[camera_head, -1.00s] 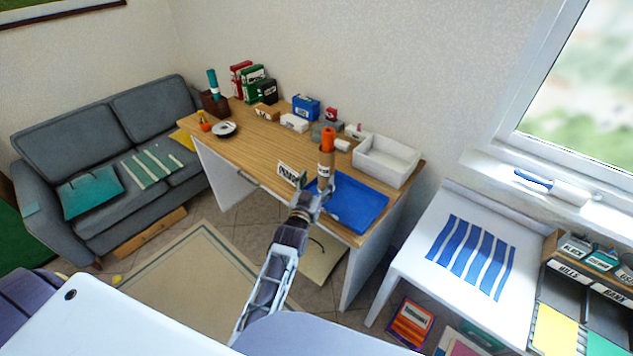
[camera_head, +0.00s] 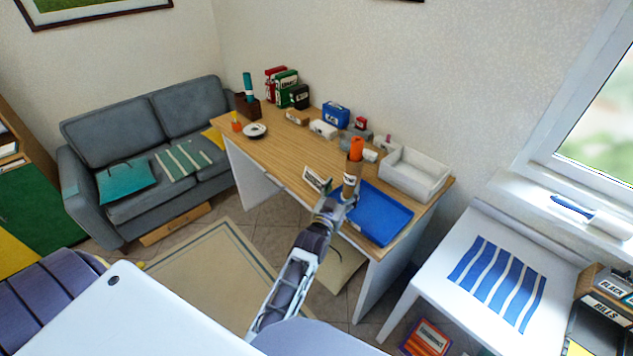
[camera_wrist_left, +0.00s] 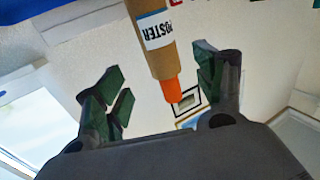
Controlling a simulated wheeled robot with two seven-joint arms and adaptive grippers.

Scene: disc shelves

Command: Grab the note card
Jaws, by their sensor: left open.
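A small white card with dark lettering (camera_head: 317,179) stands tilted at the front edge of the desk, left of the blue tray; I take it for the note card. My left gripper (camera_head: 340,197) is just to its lower right, at the desk's front edge. A brown tube with an orange cap (camera_head: 352,172) stands just beyond the gripper. The fingers are open. I cannot tell whether they touch anything. The card is not clear in the wrist view. My right gripper is not in view.
The blue tray (camera_head: 385,220) lies right of the tube, with a white bin (camera_head: 415,178) behind it. Small boxes and books line the back of the wooden desk (camera_head: 275,140). A white table with a striped cloth (camera_head: 497,282) stands at right. The desk's middle is fairly clear.

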